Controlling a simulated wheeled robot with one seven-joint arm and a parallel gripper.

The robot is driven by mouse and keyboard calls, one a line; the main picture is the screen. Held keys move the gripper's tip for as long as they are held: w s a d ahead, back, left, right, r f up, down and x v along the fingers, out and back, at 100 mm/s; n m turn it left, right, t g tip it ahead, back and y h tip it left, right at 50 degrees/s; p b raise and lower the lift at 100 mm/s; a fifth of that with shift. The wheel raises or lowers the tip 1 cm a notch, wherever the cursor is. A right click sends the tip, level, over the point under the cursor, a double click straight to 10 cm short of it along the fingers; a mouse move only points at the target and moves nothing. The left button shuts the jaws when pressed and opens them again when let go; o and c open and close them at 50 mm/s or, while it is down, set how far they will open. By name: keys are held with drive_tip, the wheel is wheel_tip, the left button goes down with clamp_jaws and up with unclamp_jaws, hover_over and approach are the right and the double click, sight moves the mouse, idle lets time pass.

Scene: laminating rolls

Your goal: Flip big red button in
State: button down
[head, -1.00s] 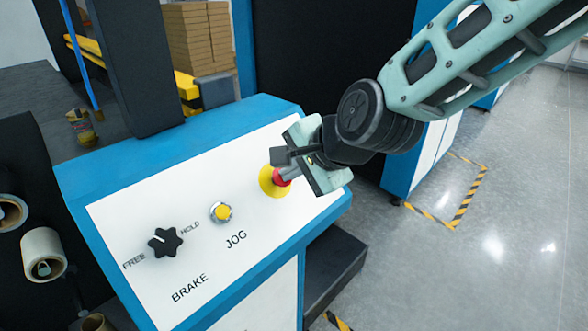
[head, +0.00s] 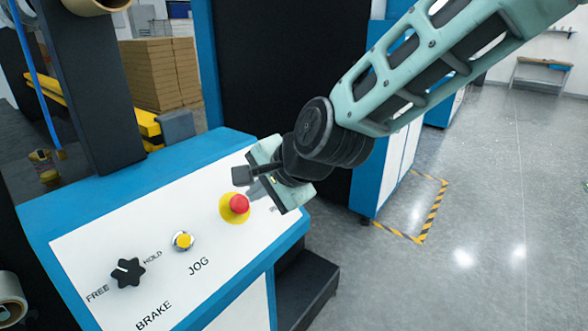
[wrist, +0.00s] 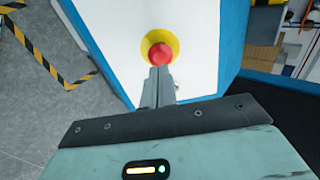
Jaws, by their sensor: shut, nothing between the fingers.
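The big red button (head: 239,203) stands on a round yellow base (head: 230,212) on the sloping white panel (head: 215,240). It also shows in the wrist view (wrist: 159,54), just beyond my fingertips. My gripper (head: 252,190) is shut and empty, just behind and to the right of the button in the head view. In the wrist view the closed fingers (wrist: 159,72) point at the button and overlap its lower edge. I cannot tell whether they touch it.
A yellow JOG button (head: 183,241) and a black FREE/HOLD brake knob (head: 127,271) sit left of the red button on the panel. Blue edging (head: 140,180) surrounds the panel. Stacked cardboard (head: 160,75) stands behind. Grey floor with hazard tape (head: 432,215) is open at the right.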

drive_tip(key=b+v, duration=0.3)
drive_tip(key=v, duration=0.6)
drive_tip(key=shift+r, duration=0.2)
drive_tip(key=shift+d, duration=0.1)
drive_tip(key=s+d+f+n+g+h+b, duration=0.2)
drive_tip(key=s+d+f+n+g+h, duration=0.1)
drive_tip(key=s+d+f+n, duration=0.3)
drive_tip(key=s+d+f+n+g+h+b, duration=0.2)
drive_tip(key=s+d+f+n, duration=0.4)
drive_tip(key=s+f+n, duration=0.4)
drive_tip(key=s+f+g+h, duration=0.1)
drive_tip(key=s+f, duration=0.1)
drive_tip(key=s, duration=0.1)
drive_tip(key=shift+d+f, duration=0.4)
drive_tip(key=shift+s, duration=0.1)
